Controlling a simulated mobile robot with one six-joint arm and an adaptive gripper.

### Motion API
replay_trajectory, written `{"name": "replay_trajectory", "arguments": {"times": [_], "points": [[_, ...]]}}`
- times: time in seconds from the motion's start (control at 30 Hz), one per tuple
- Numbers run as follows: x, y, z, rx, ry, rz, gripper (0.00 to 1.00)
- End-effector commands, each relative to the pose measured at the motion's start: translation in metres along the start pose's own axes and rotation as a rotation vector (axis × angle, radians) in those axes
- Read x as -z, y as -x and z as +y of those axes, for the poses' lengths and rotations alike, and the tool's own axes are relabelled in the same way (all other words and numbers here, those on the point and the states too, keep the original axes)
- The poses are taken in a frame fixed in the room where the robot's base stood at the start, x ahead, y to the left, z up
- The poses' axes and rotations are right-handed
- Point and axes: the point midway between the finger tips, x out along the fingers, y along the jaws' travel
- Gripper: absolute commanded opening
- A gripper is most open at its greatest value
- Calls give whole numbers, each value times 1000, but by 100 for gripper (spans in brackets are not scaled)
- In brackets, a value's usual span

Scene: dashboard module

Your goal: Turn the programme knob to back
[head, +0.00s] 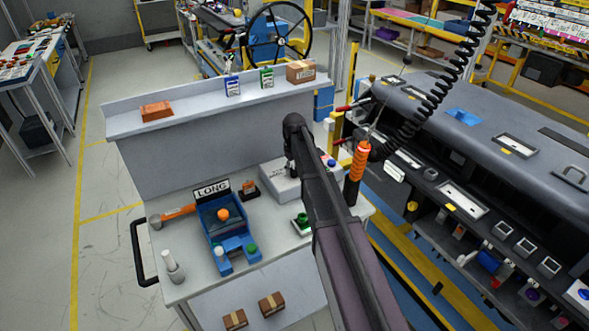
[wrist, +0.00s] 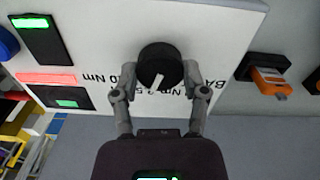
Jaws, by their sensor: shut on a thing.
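The programme knob (wrist: 158,65) is a round black knob with a white pointer bar, on a white box with black lettering. In the wrist view the pointer slants toward the lower left of the knob. My gripper (wrist: 161,75) is shut on the knob, one finger on each side. The lettering appears upside down and is partly hidden by the fingers, so I cannot read all the labels.
An orange screwdriver (head: 357,162) hangs on a coiled cable right of my arm. A blue fixture (head: 228,240), a LONG sign (head: 211,190) and an orange-handled hammer (head: 178,213) are on the bench. The dashboard module (head: 480,130) is at right. In the wrist view an orange device (wrist: 270,80) sits right of the box.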

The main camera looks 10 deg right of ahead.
Motion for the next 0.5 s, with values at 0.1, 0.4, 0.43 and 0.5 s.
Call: {"name": "replay_trajectory", "arguments": {"times": [0.1, 0.4, 0.43, 0.5], "points": [[-1, -1, 0, -2, 62, -3, 10], [-2, -1, 0, -2, 303, -4, 10], [-2, -1, 0, -2, 332, -4, 10], [-2, -1, 0, -2, 398, -4, 10]]}}
